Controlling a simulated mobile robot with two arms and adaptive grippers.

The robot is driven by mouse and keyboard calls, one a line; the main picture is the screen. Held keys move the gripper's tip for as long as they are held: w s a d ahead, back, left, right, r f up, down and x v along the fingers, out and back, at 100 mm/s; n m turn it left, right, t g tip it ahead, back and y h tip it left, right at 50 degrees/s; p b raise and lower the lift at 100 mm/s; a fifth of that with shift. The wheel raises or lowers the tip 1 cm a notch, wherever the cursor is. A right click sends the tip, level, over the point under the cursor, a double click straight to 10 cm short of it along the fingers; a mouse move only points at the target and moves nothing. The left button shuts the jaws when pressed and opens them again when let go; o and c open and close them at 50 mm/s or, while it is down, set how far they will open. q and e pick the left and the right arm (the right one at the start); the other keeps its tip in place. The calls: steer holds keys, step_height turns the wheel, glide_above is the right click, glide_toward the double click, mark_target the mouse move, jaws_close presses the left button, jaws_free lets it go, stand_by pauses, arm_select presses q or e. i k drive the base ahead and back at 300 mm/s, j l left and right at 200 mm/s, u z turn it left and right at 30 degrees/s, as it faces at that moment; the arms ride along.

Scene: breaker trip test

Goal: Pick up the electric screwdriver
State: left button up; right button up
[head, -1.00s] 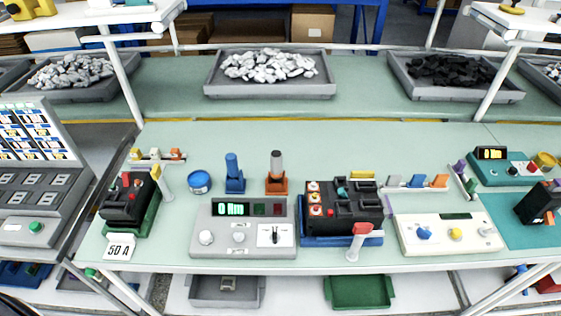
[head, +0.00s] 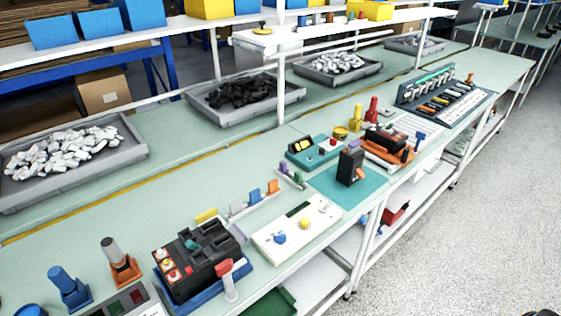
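Several upright tools stand on the green bench, and I cannot tell which of them is the electric screwdriver. A blue tool (head: 62,279) stands in a blue holder at the lower left. A grey and black tool (head: 113,252) stands in an orange holder beside it. Farther along the bench are a yellow upright tool (head: 355,118) and a red upright tool (head: 372,109). Neither of my grippers is in view.
A black breaker unit (head: 200,262) on a blue base and a cream control box (head: 298,228) sit near the front edge. Grey trays of white pieces (head: 62,153) and black pieces (head: 244,89) line the back. Grey floor (head: 460,230) is open at right.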

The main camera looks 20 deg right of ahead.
mark_target(108, 244)
steer(key=i+l, duration=0.1)
steer(key=l, duration=0.25)
steer(key=i+l, duration=0.15)
steer(key=l, duration=0.2)
steer(key=i+l, duration=0.1)
steer(key=l, duration=0.3)
steer(key=i+l, duration=0.15)
steer(key=l, duration=0.2)
steer(key=i+l, duration=0.1)
steer(key=l, duration=0.25)
steer(key=i+l, duration=0.1)
steer(key=l, duration=0.25)
steer(key=i+l, duration=0.15)
steer(key=l, duration=0.25)
